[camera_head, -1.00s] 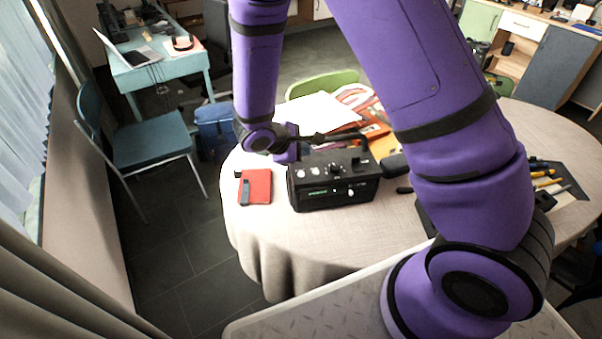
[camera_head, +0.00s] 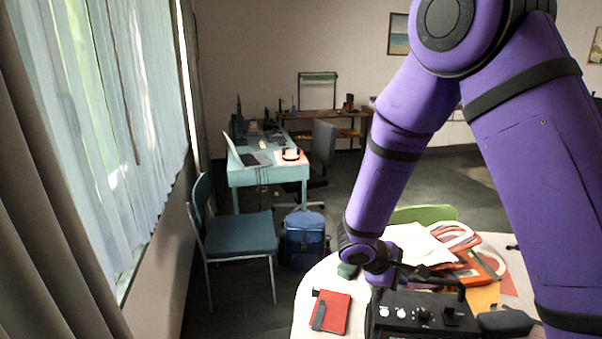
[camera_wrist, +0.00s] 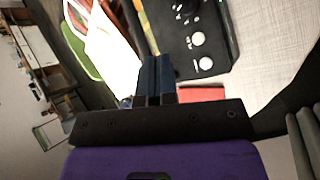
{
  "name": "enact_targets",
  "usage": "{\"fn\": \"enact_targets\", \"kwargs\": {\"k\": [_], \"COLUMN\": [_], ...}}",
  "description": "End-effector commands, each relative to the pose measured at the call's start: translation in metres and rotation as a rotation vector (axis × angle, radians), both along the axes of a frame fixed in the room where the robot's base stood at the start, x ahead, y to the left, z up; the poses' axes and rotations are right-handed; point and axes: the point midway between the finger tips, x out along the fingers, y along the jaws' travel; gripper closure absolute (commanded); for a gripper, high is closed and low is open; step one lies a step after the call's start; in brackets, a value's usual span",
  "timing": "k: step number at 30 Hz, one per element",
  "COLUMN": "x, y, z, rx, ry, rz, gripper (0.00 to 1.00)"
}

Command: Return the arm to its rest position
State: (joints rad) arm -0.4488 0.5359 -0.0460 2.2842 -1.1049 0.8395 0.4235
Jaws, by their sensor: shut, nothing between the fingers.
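My purple arm reaches from the upper right of the head view down toward the table. In the wrist view my gripper (camera_wrist: 156,78) has its two dark fingers pressed together with nothing between them. It is over the round table (camera_head: 306,310), near the black control box (camera_head: 420,314) with knobs. The box also shows in the wrist view (camera_wrist: 207,45), beyond the fingertips. In the head view the fingers are mostly hidden behind the wrist. A red notebook (camera_head: 335,312) with a dark item on it lies left of the box; part of it shows in the wrist view (camera_wrist: 200,94).
White papers (camera_head: 415,243) and orange-red folders (camera_head: 470,268) lie behind the box. A blue chair (camera_head: 240,235) and a blue bag (camera_head: 305,240) stand left of the table. A teal desk (camera_head: 262,174) with a laptop (camera_head: 250,158) is farther back. Curtains hang at the left.

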Motion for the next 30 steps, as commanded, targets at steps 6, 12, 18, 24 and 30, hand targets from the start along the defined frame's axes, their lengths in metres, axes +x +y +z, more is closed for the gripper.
{"fn": "enact_targets", "kwargs": {"k": [6,12,18,24,30], "x": [-0.013,-0.032,-0.054,-0.080,-0.108], "y": [-0.019,-0.034,-0.047,-0.057,-0.064], "z": [0.055,0.099,0.138,0.174,0.204], "rx": [0.086,0.170,0.263,0.364,0.470], "ry": [-0.068,-0.123,-0.179,-0.235,-0.294], "rz": [-0.136,-0.248,-0.355,-0.448,-0.533], "gripper": [1.00,1.00,1.00,1.00,1.00]}}
